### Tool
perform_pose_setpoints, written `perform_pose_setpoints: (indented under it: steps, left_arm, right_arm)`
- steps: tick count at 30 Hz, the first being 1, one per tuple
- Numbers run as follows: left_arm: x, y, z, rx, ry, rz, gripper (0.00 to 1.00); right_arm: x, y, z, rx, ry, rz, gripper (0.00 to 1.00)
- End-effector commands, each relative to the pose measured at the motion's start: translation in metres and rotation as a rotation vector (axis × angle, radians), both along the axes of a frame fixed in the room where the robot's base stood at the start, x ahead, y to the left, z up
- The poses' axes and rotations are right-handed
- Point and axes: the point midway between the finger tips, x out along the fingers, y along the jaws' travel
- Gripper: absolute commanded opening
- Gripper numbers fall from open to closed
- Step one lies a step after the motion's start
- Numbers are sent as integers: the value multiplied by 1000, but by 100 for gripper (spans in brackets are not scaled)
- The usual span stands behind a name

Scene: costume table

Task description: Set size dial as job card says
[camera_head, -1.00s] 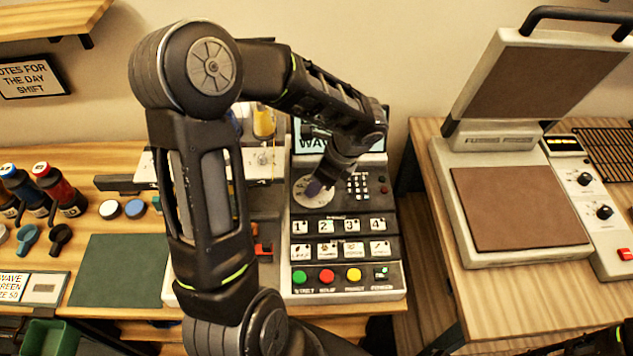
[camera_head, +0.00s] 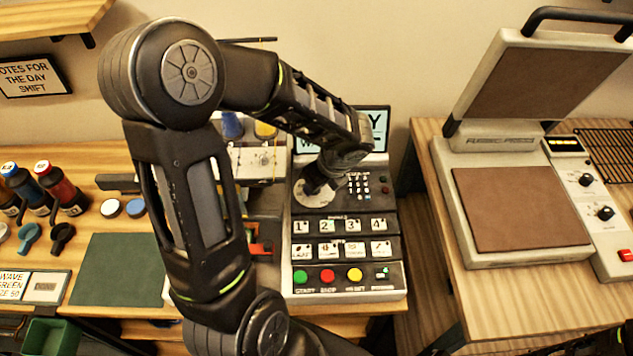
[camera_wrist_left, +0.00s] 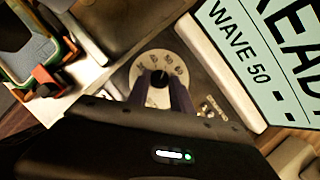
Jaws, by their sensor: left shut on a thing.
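The size dial is a pale round plate (camera_head: 311,194) with a dark knob on the sewing machine's control panel (camera_head: 343,246). In the left wrist view, the dial plate (camera_wrist_left: 145,74) shows printed numbers, and its dark knob (camera_wrist_left: 158,82) sits between my fingers. My left gripper (camera_head: 316,186) reaches down over the dial and is shut on the knob; it also shows in the left wrist view (camera_wrist_left: 160,90). The display (camera_wrist_left: 250,55) reads "WAVE 50" beneath larger letters, "READ", cut off at the edge.
Number keys and red, green and yellow buttons (camera_head: 327,276) lie in front of the dial. A heat press (camera_head: 518,205) stands on the right table.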

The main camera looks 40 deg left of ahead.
Motion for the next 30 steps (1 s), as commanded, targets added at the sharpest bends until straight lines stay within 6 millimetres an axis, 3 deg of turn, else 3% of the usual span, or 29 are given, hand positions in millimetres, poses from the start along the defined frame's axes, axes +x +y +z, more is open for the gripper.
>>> perform_pose_setpoints:
  steps: [4,5,12,23,30]
  left_arm:
    - [0,0,0,0,-1,1,0]
    - [0,0,0,0,-1,1,28]
    - [0,0,0,0,-1,2,48]
    - [0,-2,5,0,-3,1,48]
    - [-2,-14,36,1,-6,2,48]
  right_arm:
    - [0,0,0,0,0,0,0]
    - [0,0,0,0,0,0,0]
    - [0,0,0,0,0,0,0]
    - [0,0,0,0,0,0,0]
    - [0,0,-1,0,0,0,0]
